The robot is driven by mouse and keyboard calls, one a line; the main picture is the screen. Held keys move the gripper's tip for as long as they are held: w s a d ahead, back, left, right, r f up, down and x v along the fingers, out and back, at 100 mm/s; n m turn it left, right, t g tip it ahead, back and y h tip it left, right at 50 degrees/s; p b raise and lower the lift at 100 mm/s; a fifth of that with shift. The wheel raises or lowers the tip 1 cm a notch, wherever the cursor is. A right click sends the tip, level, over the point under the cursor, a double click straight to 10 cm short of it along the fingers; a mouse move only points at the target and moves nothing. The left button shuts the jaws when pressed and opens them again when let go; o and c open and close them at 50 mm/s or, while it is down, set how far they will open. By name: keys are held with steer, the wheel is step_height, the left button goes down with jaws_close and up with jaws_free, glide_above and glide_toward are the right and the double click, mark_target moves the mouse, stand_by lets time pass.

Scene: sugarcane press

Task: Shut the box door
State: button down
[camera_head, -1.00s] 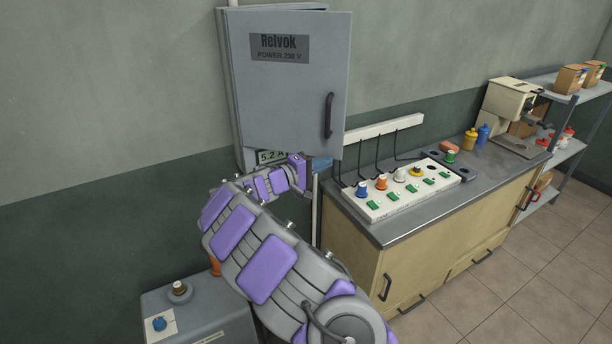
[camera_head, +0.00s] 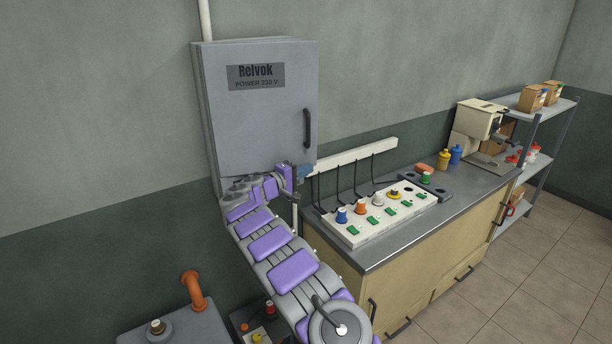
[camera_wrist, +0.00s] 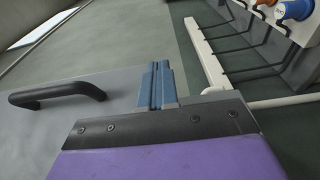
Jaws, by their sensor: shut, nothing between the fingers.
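The grey wall box (camera_head: 204,130) has its door (camera_head: 258,120) lying flush against the body, with no gap visible in the head view. The door carries a "Relvok POWER 230 V" label and a black handle (camera_head: 307,128) on its right side. My gripper (camera_head: 305,171) is at the door's lower right edge, below the handle. Its blue fingers are together and empty in the wrist view (camera_wrist: 156,85). There the door (camera_wrist: 75,115) and handle (camera_wrist: 58,93) lie left of the fingers. Whether the fingers touch the door is unclear. My arm hides the box's bottom edge.
A counter (camera_head: 385,250) to the right holds a white panel (camera_head: 380,215) with coloured knobs and green switches. A white rail (camera_head: 355,157) with black cables runs along the wall. A grey unit with an orange pipe (camera_head: 194,290) stands lower left.

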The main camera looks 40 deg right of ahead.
steer(key=shift+n+t, duration=0.5)
steer(key=shift+t, duration=0.3)
steer(key=shift+w+d+p, duration=0.15)
steer(key=shift+w+d, duration=0.35)
steer(key=shift+w, duration=0.4)
steer(key=shift+w+d+p, duration=0.15)
steer(key=shift+w+d, duration=0.3)
steer(key=shift+w, duration=0.45)
steer(key=shift+w+d+p, duration=0.15)
steer(key=shift+w+d, duration=0.35)
steer(key=shift+w, duration=0.4)
steer(key=shift+w+d+n+t+p, duration=0.15)
steer(key=shift+w+d+n+t, duration=0.15)
steer(key=shift+w+t, duration=0.4)
steer(key=shift+w+d+n+t+p, duration=0.15)
steer(key=shift+w+n+t, duration=0.25)
steer(key=shift+w, duration=0.45)
steer(key=shift+w, duration=0.1)
